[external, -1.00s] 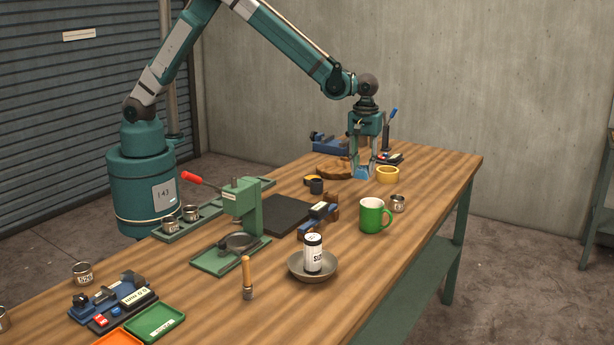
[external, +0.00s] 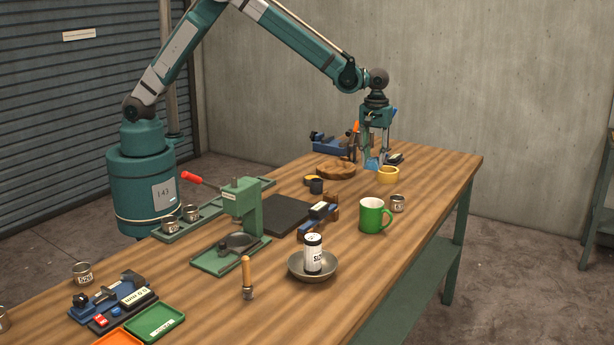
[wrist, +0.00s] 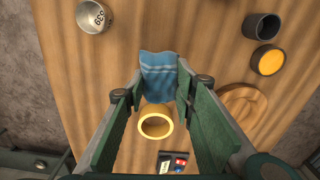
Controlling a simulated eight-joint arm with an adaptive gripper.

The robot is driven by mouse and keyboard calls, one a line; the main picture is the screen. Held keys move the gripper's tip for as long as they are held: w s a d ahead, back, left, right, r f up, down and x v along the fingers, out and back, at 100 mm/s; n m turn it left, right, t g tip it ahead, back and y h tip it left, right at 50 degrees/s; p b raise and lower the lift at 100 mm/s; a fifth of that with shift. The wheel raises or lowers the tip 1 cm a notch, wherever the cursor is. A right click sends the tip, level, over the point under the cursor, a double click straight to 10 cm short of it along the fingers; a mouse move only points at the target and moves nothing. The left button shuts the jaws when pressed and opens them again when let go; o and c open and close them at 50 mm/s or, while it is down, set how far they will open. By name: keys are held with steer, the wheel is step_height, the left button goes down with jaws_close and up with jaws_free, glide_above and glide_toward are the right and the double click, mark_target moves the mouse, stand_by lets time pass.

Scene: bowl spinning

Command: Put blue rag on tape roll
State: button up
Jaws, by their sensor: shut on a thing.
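The blue rag (external: 373,163) hangs between the fingertips of my gripper (external: 377,160) near the far end of the table. In the wrist view the rag (wrist: 158,75) is gripped between the tips of my gripper (wrist: 158,88). The yellow tape roll (external: 388,175) lies flat on the table, just right of and in front of the rag in the external view. In the wrist view the tape roll (wrist: 155,122) shows its open hole below the rag. The rag appears apart from the roll; its exact height is hard to tell.
A wooden disc (external: 337,170) lies left of my gripper. A dark cup (external: 316,186) stands nearer, with a green mug (external: 374,215) and a small tin (external: 397,203) to the right.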

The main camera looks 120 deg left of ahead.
steer(key=a+r, duration=0.1)
steer(key=a, duration=0.7)
steer(key=a+r+m, duration=0.1)
steer(key=a+r, duration=0.1)
steer(key=a, duration=0.7)
steer(key=shift+s+r+p, duration=0.25)
steer(key=shift+s+p, duration=0.05)
steer(key=shift+s, duration=0.15)
glide_above(388, 170)
steer(key=shift+s+a+f, duration=0.1)
steer(key=shift+f, duration=1.5)
steer(key=shift+s+a+f, duration=0.1)
steer(key=shift+f, duration=1.45)
steer(key=shift+f, duration=0.1)
steer(key=shift+f+p, duration=0.35)
steer(key=shift+f, duration=1.45)
steer(key=shift+f, duration=0.15)
steer(key=o, duration=0.8)
